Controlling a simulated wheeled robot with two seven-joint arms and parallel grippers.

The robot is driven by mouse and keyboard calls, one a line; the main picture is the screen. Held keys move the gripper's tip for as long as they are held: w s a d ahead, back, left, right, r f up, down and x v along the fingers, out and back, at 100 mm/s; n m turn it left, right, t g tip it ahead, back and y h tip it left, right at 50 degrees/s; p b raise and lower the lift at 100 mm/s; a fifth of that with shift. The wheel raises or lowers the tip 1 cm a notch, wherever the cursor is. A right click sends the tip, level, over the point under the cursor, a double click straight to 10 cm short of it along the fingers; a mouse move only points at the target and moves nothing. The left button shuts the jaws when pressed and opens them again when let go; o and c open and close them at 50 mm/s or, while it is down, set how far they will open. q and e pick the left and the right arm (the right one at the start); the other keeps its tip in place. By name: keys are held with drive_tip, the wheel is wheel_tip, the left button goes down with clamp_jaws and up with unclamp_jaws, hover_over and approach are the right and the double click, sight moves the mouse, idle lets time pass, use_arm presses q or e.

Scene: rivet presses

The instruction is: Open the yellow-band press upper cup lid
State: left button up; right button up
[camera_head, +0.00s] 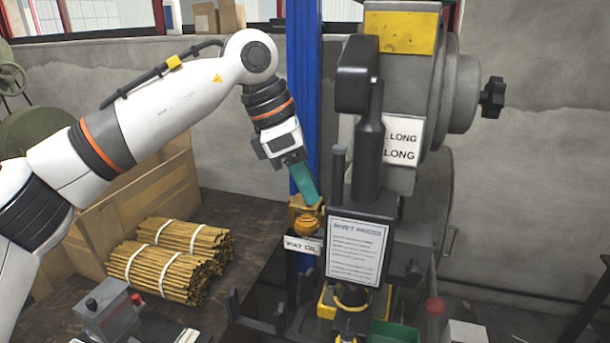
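The press (372,200) stands right of centre, dark grey, with a yellow band (400,32) across its top and a sign reading LONG. At its left side is a small yellow-orange cup (306,224) above a label that seems to read WAY OIL. A yellow piece, perhaps its lid, shows around the cup's top. My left gripper (312,197) comes down from the upper left, its teal fingers at the top of this yellow piece. I cannot tell whether they touch it. The fingers overlap, so their gap is hidden. My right gripper is not in view.
A blue post (304,90) rises just behind the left gripper. Tied bundles of brown sticks (165,270) lie on the dark table at left, before a wooden crate (150,200). A printed notice (356,252) and a green bin (392,332) are at the press front.

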use_arm(q)
drive_tip(key=shift+w+f, duration=0.1)
drive_tip(key=shift+c, duration=0.6)
clamp_jaws()
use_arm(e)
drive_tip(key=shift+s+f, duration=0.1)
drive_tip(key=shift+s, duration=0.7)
